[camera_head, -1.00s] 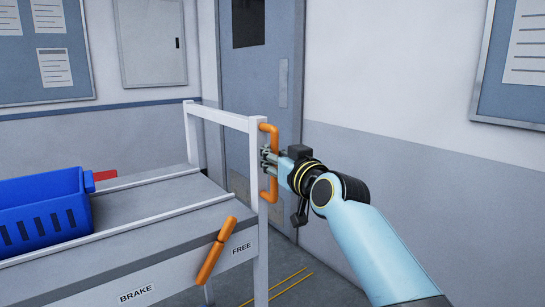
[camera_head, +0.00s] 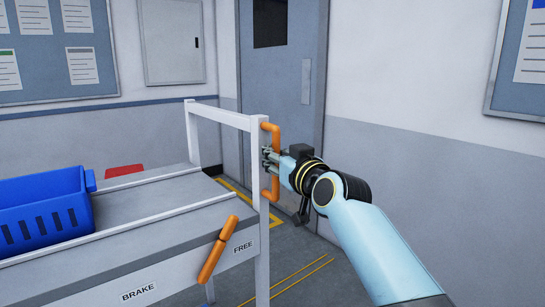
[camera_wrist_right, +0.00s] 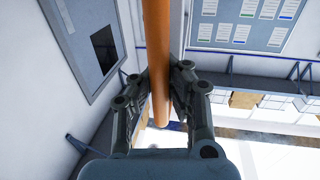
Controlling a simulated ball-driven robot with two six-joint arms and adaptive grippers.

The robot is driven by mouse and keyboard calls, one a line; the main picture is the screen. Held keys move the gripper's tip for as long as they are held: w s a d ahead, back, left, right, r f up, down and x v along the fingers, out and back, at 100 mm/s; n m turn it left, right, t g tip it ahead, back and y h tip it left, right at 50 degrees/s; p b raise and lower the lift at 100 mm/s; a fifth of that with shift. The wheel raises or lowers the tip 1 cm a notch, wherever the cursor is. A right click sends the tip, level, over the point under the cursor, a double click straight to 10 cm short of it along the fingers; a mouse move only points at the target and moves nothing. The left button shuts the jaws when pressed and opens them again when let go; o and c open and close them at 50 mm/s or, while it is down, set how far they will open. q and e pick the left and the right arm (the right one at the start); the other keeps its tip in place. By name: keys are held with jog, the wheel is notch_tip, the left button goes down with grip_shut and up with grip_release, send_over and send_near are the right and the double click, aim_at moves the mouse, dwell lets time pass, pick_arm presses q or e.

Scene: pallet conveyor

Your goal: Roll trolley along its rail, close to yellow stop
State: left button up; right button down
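The trolley (camera_head: 258,120) has a grey deck, a white end frame and an orange upright handle (camera_head: 276,133) on that frame. My right gripper (camera_head: 268,158) is at the handle. In the right wrist view the fingers (camera_wrist_right: 161,100) close in on both sides of the orange bar (camera_wrist_right: 158,50), shut on it. An orange lever (camera_head: 217,249) on the trolley's side panel tilts toward the word FREE, away from BRAKE. I cannot make out the rail or a yellow stop. My left gripper is not in view.
A blue crate (camera_head: 45,215) sits on the deck at left. A red object (camera_head: 124,170) shows behind the deck. A grey door (camera_head: 305,60) and walls stand behind. Yellow lines (camera_head: 290,282) mark the floor, with open floor right of the trolley.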

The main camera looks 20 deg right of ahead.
jog(key=c, duration=1.5)
grip_release()
jog(key=shift+s+a+f, duration=0.2)
jog(key=shift+s, duration=0.25)
jog(key=shift+c, duration=0.2)
jog(key=shift+o, duration=1.3)
jog(key=shift+r, duration=0.1)
jog(key=shift+o, duration=0.2)
jog(key=shift+w, duration=0.15)
jog(key=s+d, duration=0.2)
jog(key=s, duration=1)
